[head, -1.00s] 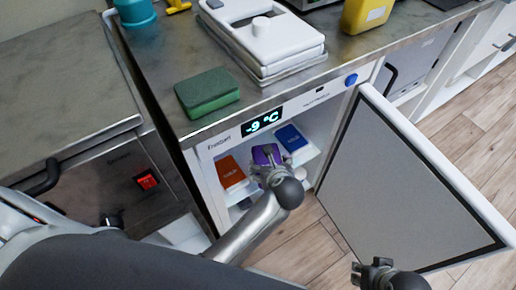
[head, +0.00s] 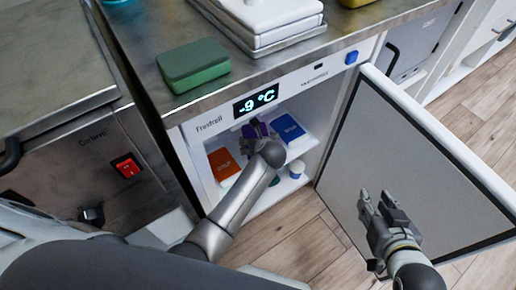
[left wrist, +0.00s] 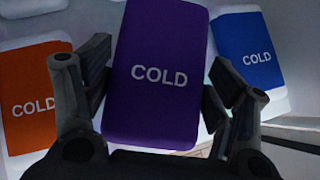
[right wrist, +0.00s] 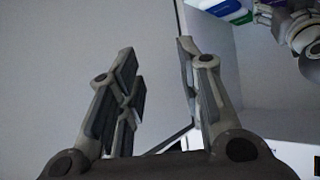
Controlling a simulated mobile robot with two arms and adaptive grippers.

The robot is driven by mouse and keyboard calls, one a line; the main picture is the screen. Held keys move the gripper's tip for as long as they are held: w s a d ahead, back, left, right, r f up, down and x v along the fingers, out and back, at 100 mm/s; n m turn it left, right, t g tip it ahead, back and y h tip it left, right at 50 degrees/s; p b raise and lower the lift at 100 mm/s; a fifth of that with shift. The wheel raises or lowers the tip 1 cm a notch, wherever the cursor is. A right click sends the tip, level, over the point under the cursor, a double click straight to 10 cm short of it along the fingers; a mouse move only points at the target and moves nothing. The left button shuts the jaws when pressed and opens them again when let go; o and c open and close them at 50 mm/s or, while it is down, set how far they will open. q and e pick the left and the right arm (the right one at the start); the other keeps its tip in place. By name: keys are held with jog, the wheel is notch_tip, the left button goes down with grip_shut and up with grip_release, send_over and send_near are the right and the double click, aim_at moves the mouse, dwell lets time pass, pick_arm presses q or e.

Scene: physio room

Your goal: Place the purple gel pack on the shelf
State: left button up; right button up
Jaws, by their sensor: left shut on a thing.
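The purple gel pack (head: 257,128) is inside the open freezer, held by my left gripper (head: 255,137), whose fingers sit on both its sides. In the left wrist view the purple pack (left wrist: 157,75) shows its "COLD" label between the fingers. It is over the white shelf (head: 301,152), between the orange pack (head: 223,165) and the blue pack (head: 289,128). I cannot tell whether it touches the shelf. My right gripper (head: 376,203) is open and empty in front of the freezer door; its fingers also show apart in the right wrist view (right wrist: 157,65).
The freezer door (head: 395,150) stands wide open on the right. A green sponge-like block (head: 194,65) and white trays (head: 262,20) lie on the counter above. Wooden floor is clear below the door.

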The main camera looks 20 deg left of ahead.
pick_arm(q)
jog(key=shift+w+f, duration=0.1)
jog(key=shift+w, duration=0.1)
jog(key=shift+w+a+f+b, duration=0.15)
jog(key=shift+w+f+b, duration=0.05)
jog(key=shift+f+b, duration=1.2)
jog(key=shift+f, duration=0.35)
pick_arm(e)
jog(key=w+a+r+t+y, duration=0.1)
jog(key=w+r+t, duration=0.1)
jog(key=r, duration=0.4)
jog(key=w+a+r+t+y, duration=0.1)
jog(key=w+a+r+t, duration=0.1)
jog(key=r+t, duration=0.3)
jog(key=shift+w+r, duration=0.2)
jog(key=shift+r, duration=0.3)
pick_arm(q)
jog(key=o, duration=1.2)
jog(key=shift+f, duration=0.15)
pick_arm(e)
jog(key=shift+f, duration=0.1)
pick_arm(q)
jog(key=shift+o, duration=0.2)
